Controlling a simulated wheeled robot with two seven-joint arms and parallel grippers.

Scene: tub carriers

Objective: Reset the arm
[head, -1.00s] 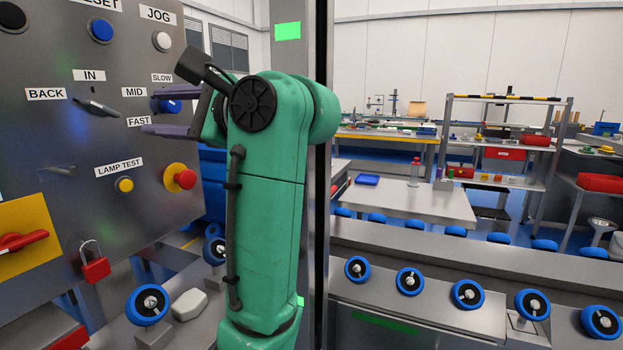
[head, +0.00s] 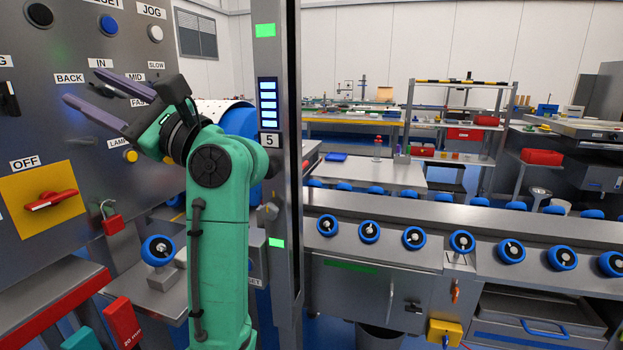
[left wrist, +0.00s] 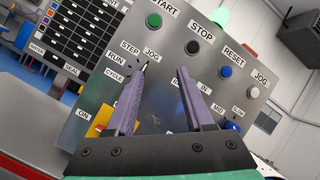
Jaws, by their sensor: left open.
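The grey control panel (head: 60,135) fills the left of the head view. Its blue button (head: 108,25) sits under a RESET label cut by the top edge; in the left wrist view that button (left wrist: 225,71) and its label (left wrist: 234,53) show whole. My left gripper (head: 84,86) has two purple fingers, apart and empty, in front of the panel around the BACK, IN and MID labels. In the left wrist view the fingers (left wrist: 160,74) point at the panel below the START and STOP buttons, left of the blue button. Touching cannot be told. My right gripper is not in view.
A yellow plate with a red OFF switch (head: 50,200) and a red padlock (head: 113,224) sit low on the panel. A grey post (head: 285,150) stands right of my arm. A conveyor with blue rollers (head: 414,238) runs to the right.

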